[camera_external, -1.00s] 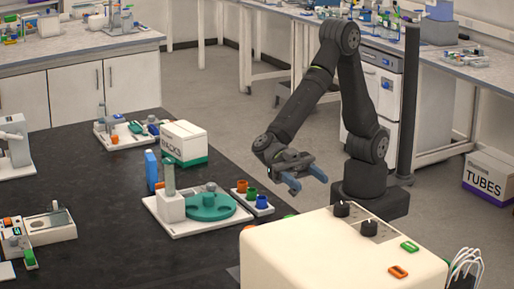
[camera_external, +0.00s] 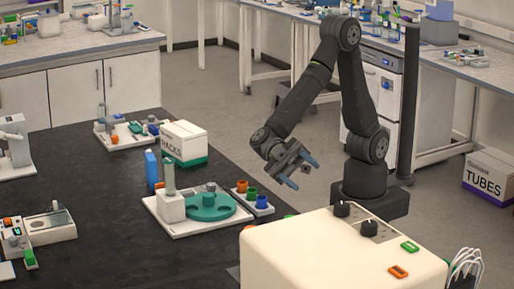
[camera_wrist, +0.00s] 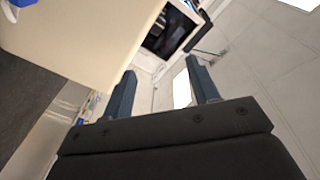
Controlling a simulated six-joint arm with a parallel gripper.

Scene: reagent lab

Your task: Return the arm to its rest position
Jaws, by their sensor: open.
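A cream machine (camera_external: 340,250) with black knobs stands close below my gripper. To the left, a white base carries a green round plate (camera_external: 212,207), beside a rack of coloured caps (camera_external: 252,197). A white box (camera_external: 184,143) stands behind.

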